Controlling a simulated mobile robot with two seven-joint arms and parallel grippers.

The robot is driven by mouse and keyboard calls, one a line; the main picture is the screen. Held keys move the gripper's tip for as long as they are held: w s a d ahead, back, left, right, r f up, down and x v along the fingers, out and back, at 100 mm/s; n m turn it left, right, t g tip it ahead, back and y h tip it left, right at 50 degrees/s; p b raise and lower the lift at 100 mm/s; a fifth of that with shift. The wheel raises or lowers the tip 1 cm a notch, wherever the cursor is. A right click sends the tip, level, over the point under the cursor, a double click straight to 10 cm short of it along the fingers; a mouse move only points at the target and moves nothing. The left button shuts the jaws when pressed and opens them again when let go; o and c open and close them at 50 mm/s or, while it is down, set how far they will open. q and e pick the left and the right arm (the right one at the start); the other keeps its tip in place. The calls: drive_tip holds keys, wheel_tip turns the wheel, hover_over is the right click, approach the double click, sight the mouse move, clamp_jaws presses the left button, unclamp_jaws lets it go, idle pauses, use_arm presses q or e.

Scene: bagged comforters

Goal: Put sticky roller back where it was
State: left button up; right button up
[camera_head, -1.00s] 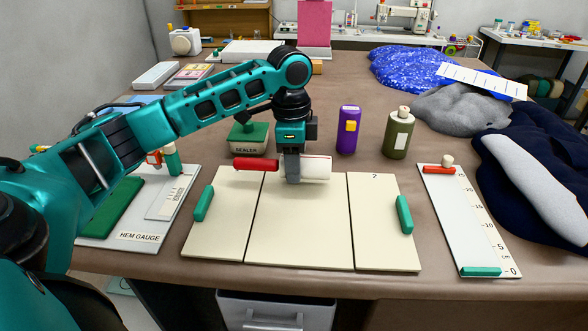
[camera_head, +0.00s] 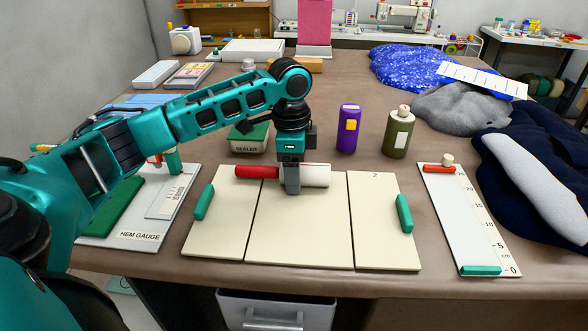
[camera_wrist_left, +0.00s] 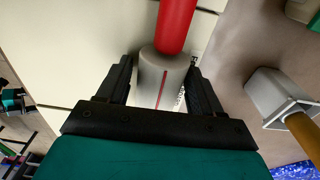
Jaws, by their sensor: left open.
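The sticky roller has a red handle (camera_head: 257,171) and a white roll (camera_head: 316,175). It lies across the back edge of the cream folding board (camera_head: 300,235). My left gripper (camera_head: 292,188) is at the roller's middle, its fingers pointing down. In the left wrist view, the open fingers (camera_wrist_left: 163,85) stand on either side of a pale grey section with a red line, beside the red handle (camera_wrist_left: 177,22). The fingers partly hide the roller in the head view. My right gripper is not in view.
A green sealer (camera_head: 249,140) stands behind the board. A purple bottle (camera_head: 348,130) and an olive bottle (camera_head: 398,135) stand to its right. The hem gauge board (camera_head: 135,236) lies left, a ruler board (camera_head: 465,220) right. Bare brown table surrounds the folding board.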

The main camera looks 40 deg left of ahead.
use_arm(q)
drive_tip(key=shift+r, duration=0.1)
wheel_tip(320, 180, up, 12)
drive_tip(key=shift+s+a, duration=0.15)
drive_tip(key=shift+a, duration=0.1)
idle(0.6)
